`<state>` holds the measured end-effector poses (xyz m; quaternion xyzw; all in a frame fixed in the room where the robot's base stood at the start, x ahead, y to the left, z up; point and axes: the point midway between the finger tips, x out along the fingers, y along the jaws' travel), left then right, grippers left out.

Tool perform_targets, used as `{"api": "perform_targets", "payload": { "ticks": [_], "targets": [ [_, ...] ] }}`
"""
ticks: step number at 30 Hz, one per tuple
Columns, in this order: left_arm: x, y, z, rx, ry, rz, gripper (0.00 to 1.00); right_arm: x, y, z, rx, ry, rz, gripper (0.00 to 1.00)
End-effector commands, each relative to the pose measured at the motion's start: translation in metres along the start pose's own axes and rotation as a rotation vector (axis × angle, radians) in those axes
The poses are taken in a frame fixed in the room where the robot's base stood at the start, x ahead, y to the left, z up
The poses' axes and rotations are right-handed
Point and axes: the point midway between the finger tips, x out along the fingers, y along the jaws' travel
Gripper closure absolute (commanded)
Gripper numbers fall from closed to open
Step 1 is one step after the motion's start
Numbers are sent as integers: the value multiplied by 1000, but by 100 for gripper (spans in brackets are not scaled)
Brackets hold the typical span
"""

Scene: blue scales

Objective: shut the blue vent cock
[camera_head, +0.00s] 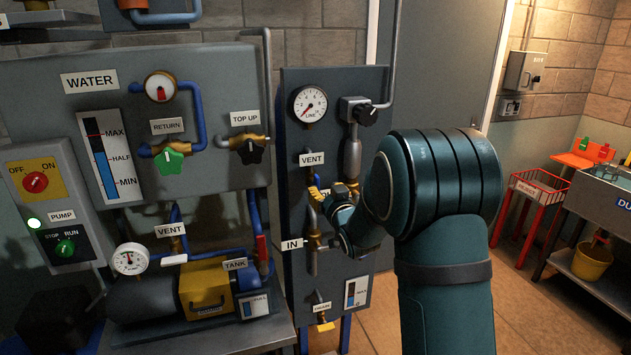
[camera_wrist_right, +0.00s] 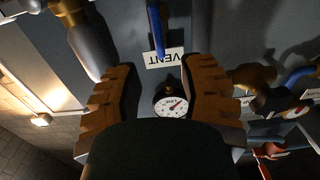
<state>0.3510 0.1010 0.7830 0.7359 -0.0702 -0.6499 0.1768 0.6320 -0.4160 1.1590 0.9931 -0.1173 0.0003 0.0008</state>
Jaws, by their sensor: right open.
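The blue vent cock (camera_head: 317,181) shows as a small blue lever just under the VENT label (camera_head: 311,159) on the narrow grey panel. In the right wrist view, which is upside down, the blue lever (camera_wrist_right: 156,28) stands upright in line with the VENT label (camera_wrist_right: 164,58). My right gripper (camera_head: 318,194) is at this panel, just below the label, partly hidden by its own wrist. In the right wrist view its orange-brown fingers (camera_wrist_right: 160,78) are apart, with nothing held between them. The lever shows beyond the fingertips; I cannot tell whether they touch it. My left gripper is out of view.
A line gauge (camera_head: 309,104) and a black knob (camera_head: 366,114) sit above on the same panel. The IN label (camera_head: 292,245) and drain fitting (camera_head: 322,308) are below. A second VENT label (camera_head: 171,229) is on the pump unit at left. Pipes crowd the panel.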

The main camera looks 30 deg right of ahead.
Motion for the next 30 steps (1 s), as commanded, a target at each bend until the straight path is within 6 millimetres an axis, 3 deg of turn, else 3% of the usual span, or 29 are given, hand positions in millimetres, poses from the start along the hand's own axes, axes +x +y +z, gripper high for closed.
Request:
{"api": "perform_targets", "payload": {
  "ticks": [6, 12, 26, 29, 30],
  "targets": [
    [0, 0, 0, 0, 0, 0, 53, 41, 0, 1, -4, 0, 0, 60],
    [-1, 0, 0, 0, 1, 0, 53, 64, 0, 0, -2, -1, 1, 60],
    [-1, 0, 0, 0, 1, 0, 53, 72, 0, 0, 2, -1, 1, 60],
    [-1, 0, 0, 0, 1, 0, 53, 72, 0, 0, 2, -1, 1, 95],
    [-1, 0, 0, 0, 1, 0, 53, 72, 0, 0, 2, -1, 1, 100]
  ]
}}
